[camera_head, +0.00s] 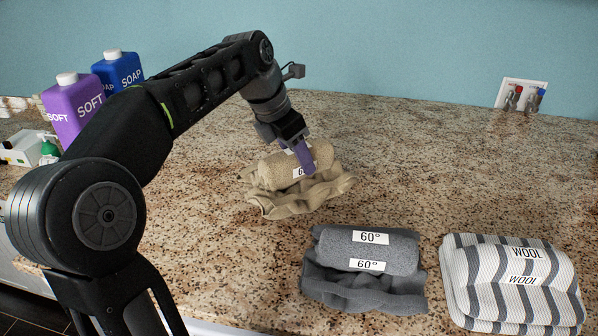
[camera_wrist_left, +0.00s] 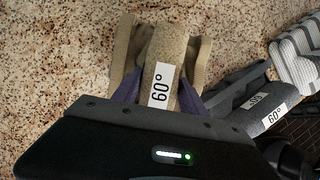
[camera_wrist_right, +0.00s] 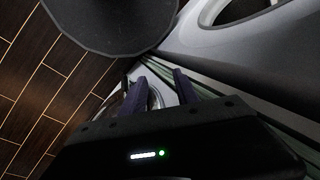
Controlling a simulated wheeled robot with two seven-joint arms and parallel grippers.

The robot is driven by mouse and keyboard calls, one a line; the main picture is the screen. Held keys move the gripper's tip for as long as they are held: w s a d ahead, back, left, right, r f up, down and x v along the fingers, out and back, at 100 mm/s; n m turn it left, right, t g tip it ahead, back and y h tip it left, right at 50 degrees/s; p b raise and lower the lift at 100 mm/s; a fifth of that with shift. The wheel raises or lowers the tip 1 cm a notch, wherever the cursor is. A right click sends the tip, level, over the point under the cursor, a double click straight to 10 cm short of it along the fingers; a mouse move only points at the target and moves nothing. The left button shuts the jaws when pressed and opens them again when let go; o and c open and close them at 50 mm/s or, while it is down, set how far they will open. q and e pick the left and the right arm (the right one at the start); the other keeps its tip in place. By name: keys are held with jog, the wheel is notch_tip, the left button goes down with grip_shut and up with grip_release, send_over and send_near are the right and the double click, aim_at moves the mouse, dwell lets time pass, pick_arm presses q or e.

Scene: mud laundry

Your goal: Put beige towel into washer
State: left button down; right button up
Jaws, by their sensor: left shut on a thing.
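The beige towel (camera_head: 275,198) lies on the speckled countertop, a rolled part with a 60° label on top of a looser folded part. My left gripper (camera_head: 303,158) reaches down onto it from above, shut on the rolled part. In the left wrist view, the purple fingers of the left gripper (camera_wrist_left: 158,95) sit on either side of the beige towel (camera_wrist_left: 168,48). My right gripper (camera_wrist_right: 160,92) is open and empty, low above the floor, beside a grey appliance front (camera_wrist_right: 215,60) with a round opening, perhaps the washer. The head view does not show the right gripper.
A grey towel (camera_head: 370,265) and a striped wool towel (camera_head: 510,285) lie at the front right of the counter. Purple (camera_head: 72,108) and blue (camera_head: 122,68) soap bottles stand at the back left. Taps (camera_head: 520,97) are on the wall. The counter's back middle is clear.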

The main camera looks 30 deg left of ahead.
aim_at(287, 152)
pick_arm(q)
jog(key=shift+f, duration=2.05)
jog(key=shift+f, duration=0.15)
jog(key=c, duration=0.6)
grip_release()
jog(key=shift+b+v, duration=0.3)
jog(key=shift+v, duration=3.6)
